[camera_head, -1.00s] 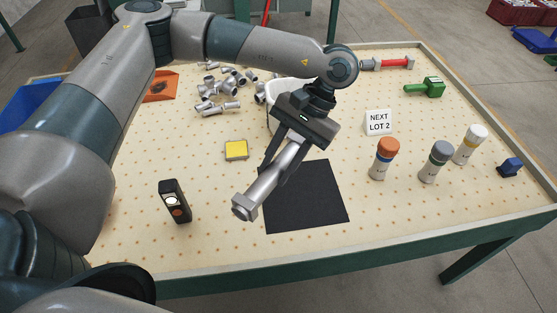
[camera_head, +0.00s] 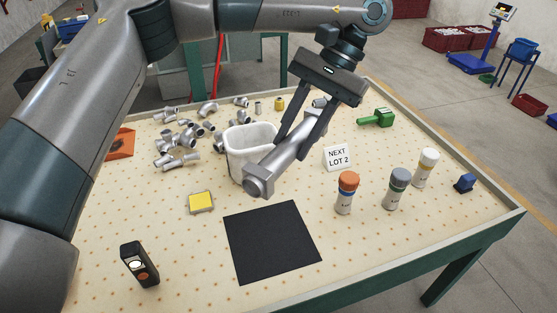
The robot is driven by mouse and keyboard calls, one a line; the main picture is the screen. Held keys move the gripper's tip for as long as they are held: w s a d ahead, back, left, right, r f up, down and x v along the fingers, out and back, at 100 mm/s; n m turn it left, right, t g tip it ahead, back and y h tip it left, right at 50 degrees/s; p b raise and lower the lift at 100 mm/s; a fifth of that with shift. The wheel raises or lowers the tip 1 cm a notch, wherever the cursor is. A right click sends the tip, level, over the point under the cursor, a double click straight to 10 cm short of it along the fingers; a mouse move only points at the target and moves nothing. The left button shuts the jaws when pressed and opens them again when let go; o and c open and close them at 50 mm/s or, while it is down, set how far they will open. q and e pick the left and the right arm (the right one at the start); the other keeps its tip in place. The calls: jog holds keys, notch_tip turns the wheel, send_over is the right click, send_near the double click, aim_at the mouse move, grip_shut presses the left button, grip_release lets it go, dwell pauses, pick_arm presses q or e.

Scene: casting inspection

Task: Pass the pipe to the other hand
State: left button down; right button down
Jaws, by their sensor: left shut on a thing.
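A grey metal pipe (camera_head: 281,160) with a wider squared collar at its near end is held tilted above the table. My left gripper (camera_head: 294,146) is shut on it, with one dark finger on each side of its middle. The near end points down and left. It shows in front of the white bin (camera_head: 236,150), beyond the black mat (camera_head: 272,242). The far end shows partly behind the fingers. My right gripper is not in view.
Several loose metal fittings (camera_head: 180,140) lie left of the bin. A yellow pad (camera_head: 201,202), a black handheld device (camera_head: 139,265), a white sign (camera_head: 337,157), an orange-capped bottle (camera_head: 346,193), two other bottles and a green tool (camera_head: 376,117) stand around. The mat is bare.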

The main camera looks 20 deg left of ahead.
aim_at(297, 139)
pick_arm(q)
jog(key=shift+v, duration=2.05)
jog(key=shift+s+d, duration=0.1)
jog(key=shift+d, duration=0.1)
